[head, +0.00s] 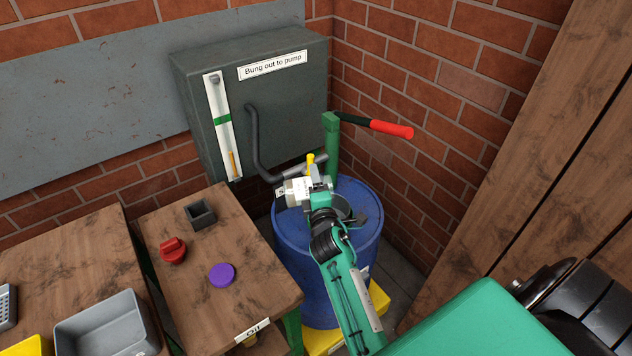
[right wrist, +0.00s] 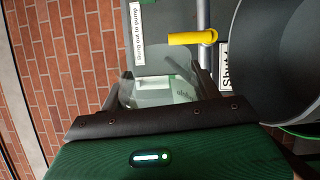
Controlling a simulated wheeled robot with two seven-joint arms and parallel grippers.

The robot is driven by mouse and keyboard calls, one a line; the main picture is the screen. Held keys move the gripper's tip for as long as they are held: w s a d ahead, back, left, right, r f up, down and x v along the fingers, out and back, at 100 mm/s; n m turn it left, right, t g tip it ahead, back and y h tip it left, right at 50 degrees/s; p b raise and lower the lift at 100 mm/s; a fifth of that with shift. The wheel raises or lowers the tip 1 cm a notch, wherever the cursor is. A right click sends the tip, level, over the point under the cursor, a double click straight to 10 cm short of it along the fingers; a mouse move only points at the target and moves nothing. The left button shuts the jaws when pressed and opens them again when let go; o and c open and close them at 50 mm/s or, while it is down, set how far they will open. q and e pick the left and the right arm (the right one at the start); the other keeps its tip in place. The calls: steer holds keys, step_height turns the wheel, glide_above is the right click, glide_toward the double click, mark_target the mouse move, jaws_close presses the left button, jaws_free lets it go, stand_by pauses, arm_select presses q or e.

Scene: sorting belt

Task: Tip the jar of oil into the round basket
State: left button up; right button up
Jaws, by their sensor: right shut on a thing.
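My right gripper (head: 306,193) is over the blue drum, beside the pump's yellow tap. It is shut on a clear glass jar (right wrist: 152,92), which shows between the dark fingers in the right wrist view. In the head view the jar (head: 292,191) is small and partly hidden by the gripper and tap. I cannot tell how much oil is in it. I see no round basket in either view. My left gripper is not in view.
The blue drum (head: 300,262) stands on a yellow base, with a green pump post and red-handled lever (head: 385,127) above. The yellow tap (right wrist: 192,38) is close to the jar. A wooden table (head: 215,315) holds a purple lid (head: 222,274), a red cap (head: 173,250) and a dark square cup (head: 201,214).

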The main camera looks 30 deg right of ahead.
steer(key=r+n+p, duration=0.1)
steer(key=n+p, duration=0.1)
steer(key=r+n+p, duration=0.1)
steer(key=n+p, duration=0.1)
steer(key=n, duration=0.1)
steer(key=r+n+p, duration=0.2)
steer(key=shift+s+d+y, duration=0.15)
steer(key=shift+d+y, duration=0.15)
steer(key=shift+d, duration=0.1)
steer(key=n+p, duration=0.1)
steer(key=n, duration=0.1)
steer(key=d+n+p, duration=0.1)
steer(key=n+p, duration=0.2)
steer(key=n, duration=0.2)
steer(key=shift+s+d+r, duration=0.2)
steer(key=shift+s+d, duration=0.15)
steer(key=shift+d, duration=0.05)
steer(key=shift+s+d+f+n+p, duration=0.15)
steer(key=shift+n+p, duration=0.2)
steer(key=shift+n, duration=0.25)
steer(key=shift+w+d+f+n+p, duration=0.15)
steer(key=shift+n+p, duration=0.2)
steer(key=shift+n, duration=0.25)
steer(key=shift+s+d+f+n, duration=0.15)
steer(key=shift+f+n, duration=0.1)
steer(key=shift+n, duration=0.35)
